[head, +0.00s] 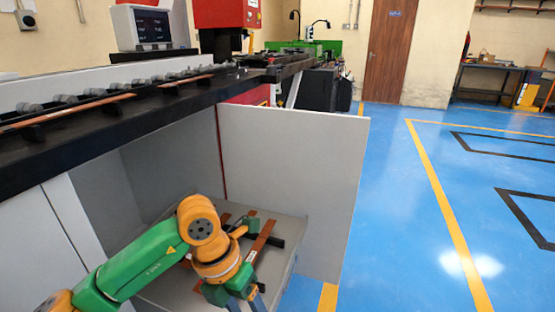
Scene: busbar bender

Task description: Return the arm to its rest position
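My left arm, green and orange, comes in from the lower left and reaches over a grey shelf (185,290) inside the open machine bay. My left gripper (245,300) points down at the bottom edge of the head view. Its two dark fingers stand apart, with a gap between them; their tips are cut off by the frame. Copper-coloured busbars (263,236) lie on the shelf, partly hidden behind my wrist. I cannot tell whether the gripper touches any of them. My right gripper is out of view.
A long dark rail (120,110) with a copper bar (70,113) and rollers runs above the bay. A grey panel (295,180) stands upright right of the arm. A monitor (152,27) stands at the back. The blue floor (400,230) at right is clear.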

